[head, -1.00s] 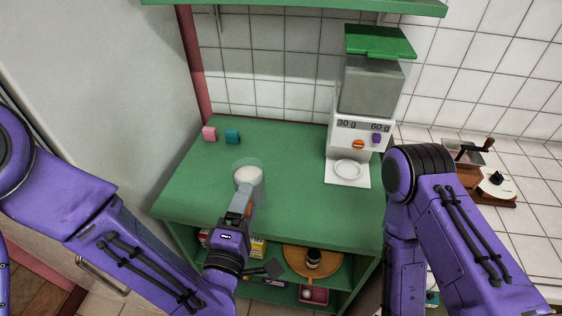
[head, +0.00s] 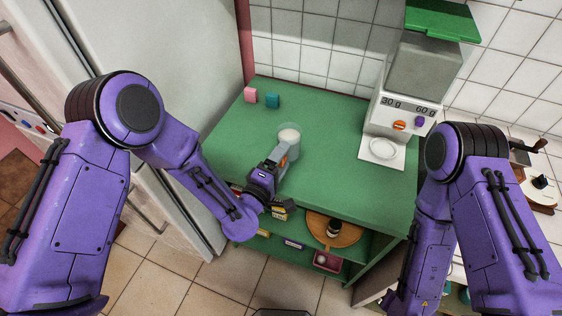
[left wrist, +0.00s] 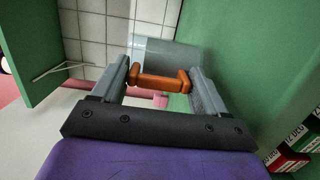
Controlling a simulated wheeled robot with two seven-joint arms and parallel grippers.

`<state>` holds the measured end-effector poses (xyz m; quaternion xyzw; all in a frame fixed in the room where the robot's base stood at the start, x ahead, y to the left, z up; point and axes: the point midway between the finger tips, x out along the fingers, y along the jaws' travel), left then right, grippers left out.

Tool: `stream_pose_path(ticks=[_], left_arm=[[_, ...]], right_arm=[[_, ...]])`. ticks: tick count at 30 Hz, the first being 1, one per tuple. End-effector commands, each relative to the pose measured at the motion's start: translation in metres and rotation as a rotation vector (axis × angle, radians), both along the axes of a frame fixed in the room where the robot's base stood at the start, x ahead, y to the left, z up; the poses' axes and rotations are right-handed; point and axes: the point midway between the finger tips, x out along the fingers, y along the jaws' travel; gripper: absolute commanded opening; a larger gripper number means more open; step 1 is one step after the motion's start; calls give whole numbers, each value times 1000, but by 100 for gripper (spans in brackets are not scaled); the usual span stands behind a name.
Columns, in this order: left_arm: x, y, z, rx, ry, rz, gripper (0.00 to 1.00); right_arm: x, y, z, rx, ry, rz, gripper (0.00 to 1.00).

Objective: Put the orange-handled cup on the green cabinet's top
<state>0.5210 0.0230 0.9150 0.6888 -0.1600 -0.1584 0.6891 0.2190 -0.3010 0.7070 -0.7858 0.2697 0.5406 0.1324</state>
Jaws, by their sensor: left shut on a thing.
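The orange-handled cup (head: 291,146) is a clear, greyish cup with something white inside. It is upright over the left front part of the green cabinet's top (head: 335,178); I cannot tell whether its base touches the top. My left gripper (head: 281,157) reaches it from the front and is shut on its handle. In the left wrist view, the orange handle (left wrist: 160,81) sits between the fingers of my left gripper (left wrist: 162,76), with the cup's body (left wrist: 160,51) beyond. My right arm shows at the right, but its gripper is out of view.
A white dispenser with a green lid (head: 442,20) stands at the back right. A shelf below holds a round wooden board (head: 350,237). The middle of the top is clear.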

Motion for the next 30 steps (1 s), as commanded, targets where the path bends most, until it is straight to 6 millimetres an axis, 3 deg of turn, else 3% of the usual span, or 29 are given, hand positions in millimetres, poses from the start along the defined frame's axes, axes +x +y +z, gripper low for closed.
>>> stream_pose_path(ticks=[3, 14, 15, 24, 30], left_arm=[[-1, -1, -16, 0, 1, -1, 28], [-1, 0, -23, -1, 0, 0, 28], [-1, 0, -21, -1, 0, 0, 83], [-1, 0, -14, -1, 0, 0, 84], [-38, 18, -24, 0, 3, -1, 84]], right_arm=[[0, 0, 1, 0, 0, 0, 45], [0, 0, -5, 0, 0, 0, 45], [0, 0, -3, 0, 0, 0, 45], [0, 0, 3, 0, 0, 0, 45], [0, 0, -21, 0, 0, 0, 45]])
